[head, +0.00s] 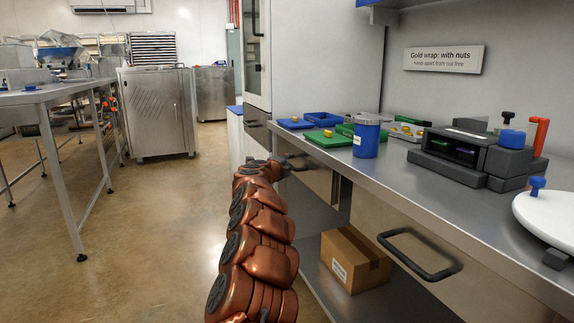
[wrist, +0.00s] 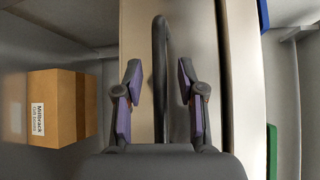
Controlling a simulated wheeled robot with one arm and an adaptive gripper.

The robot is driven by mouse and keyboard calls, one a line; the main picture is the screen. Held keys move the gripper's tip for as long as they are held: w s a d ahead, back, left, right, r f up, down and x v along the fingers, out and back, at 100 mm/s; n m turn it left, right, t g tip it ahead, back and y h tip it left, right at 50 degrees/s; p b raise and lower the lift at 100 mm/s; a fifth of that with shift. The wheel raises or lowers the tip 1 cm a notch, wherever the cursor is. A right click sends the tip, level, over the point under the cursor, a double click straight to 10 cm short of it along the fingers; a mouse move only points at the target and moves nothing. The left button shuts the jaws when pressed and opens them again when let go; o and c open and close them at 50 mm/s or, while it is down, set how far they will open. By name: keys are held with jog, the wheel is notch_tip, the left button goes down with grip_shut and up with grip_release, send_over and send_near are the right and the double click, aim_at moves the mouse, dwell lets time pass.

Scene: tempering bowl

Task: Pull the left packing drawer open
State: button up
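The left packing drawer (head: 318,180) is a metal front under the workbench, and it looks shut. Its dark bar handle (wrist: 159,75) runs lengthwise up the middle of the wrist view. My gripper (wrist: 159,82) is open, with one purple-padded finger on each side of the handle. Gaps show between the handle and both fingers, wider on the right. In the head view my copper-coloured arm reaches to the drawer, and my gripper (head: 286,164) is small and partly hidden at the handle. The drawer front (wrist: 200,60) fills the middle of the wrist view.
A second drawer handle (head: 420,258) sticks out nearer on the right. A cardboard box (head: 354,260) stands on the shelf below. The bench top (head: 440,190) holds trays, a blue tub (head: 366,138) and a dark machine (head: 470,155). The floor (head: 150,220) left of my arm is clear.

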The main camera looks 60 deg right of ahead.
grip_shut()
dwell(0.6)
